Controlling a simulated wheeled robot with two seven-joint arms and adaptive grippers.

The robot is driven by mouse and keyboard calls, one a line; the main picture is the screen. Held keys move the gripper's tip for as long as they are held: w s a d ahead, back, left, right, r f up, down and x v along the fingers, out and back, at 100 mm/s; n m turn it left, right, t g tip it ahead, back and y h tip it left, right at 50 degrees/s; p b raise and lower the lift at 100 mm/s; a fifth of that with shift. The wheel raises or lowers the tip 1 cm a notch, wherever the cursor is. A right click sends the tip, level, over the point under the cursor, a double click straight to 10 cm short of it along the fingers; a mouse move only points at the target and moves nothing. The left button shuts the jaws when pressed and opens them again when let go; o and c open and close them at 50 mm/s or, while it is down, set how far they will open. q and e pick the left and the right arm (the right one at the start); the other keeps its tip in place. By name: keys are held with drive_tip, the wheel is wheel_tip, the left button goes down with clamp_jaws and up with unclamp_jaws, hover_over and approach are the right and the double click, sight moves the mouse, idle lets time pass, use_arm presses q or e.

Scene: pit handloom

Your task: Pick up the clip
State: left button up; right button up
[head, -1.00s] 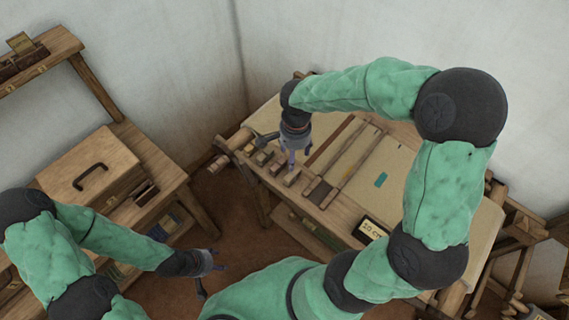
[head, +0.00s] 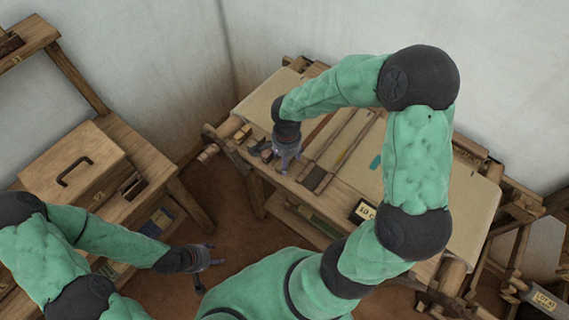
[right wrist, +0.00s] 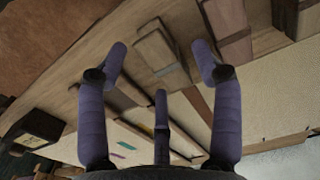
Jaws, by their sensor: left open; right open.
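Several small wooden pieces lie in a row along the near left edge of the loom; I cannot tell for sure which is the clip. In the right wrist view, one small wooden block (right wrist: 162,56) lies ahead of my right gripper (right wrist: 160,70), between its spread fingers and apart from them. In the head view my right gripper (head: 286,158) hangs above the loom's near edge, open and empty, and hides what is under it. My left gripper (head: 208,262) is open and empty above the floor, away from the loom.
The loom's pale cloth (head: 455,195) carries a teal piece (head: 375,162). A lot label (head: 363,211) is at the loom's near edge. Wooden pieces (right wrist: 228,32) lie beside the block. A lidded wooden box (head: 72,170) stands on the left bench. Floor between bench and loom is free.

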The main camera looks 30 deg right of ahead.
drive_tip(key=shift+f, duration=0.1)
drive_tip(key=c, duration=1.1)
